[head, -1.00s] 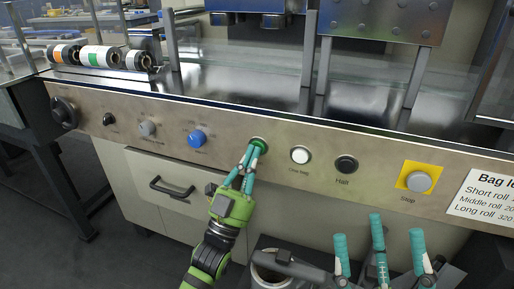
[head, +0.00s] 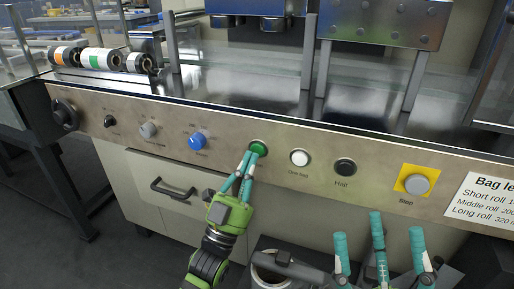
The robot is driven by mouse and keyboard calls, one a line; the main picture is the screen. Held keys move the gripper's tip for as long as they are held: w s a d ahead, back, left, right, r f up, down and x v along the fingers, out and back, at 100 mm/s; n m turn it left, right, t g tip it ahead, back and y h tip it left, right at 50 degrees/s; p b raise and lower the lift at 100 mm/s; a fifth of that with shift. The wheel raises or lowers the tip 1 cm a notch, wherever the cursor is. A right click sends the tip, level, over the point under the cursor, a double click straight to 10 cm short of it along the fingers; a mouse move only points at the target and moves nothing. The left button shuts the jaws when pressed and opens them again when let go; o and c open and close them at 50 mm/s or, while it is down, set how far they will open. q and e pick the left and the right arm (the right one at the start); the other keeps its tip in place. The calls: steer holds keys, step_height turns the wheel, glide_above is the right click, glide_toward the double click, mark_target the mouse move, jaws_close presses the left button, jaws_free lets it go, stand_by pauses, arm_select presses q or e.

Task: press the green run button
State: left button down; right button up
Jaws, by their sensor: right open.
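The green run button (head: 259,147) is on the slanted metal control panel, between a blue knob and a white button. My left gripper (head: 254,155) has its teal fingertips drawn together just below the green button. The tips overlap the button's lower edge in the view; I cannot tell whether they touch it. Nothing is held between them. My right gripper (head: 377,232) is at the bottom right, its fingers spread apart and empty, below the panel and away from the button.
The panel (head: 225,125) also carries the blue knob (head: 197,141), a white button (head: 299,158), a black Halt button (head: 345,167) and a grey Stop button (head: 417,184) on yellow. A drawer handle (head: 172,188) sticks out below. Rolls (head: 100,58) lie at the upper left.

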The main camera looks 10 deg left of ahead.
arm_select(q)
steer(key=s+p, duration=0.1)
steer(key=s, duration=0.1)
steer(key=s+a+p, duration=0.1)
steer(key=s, duration=0.2)
stand_by(0.5)
stand_by(0.5)
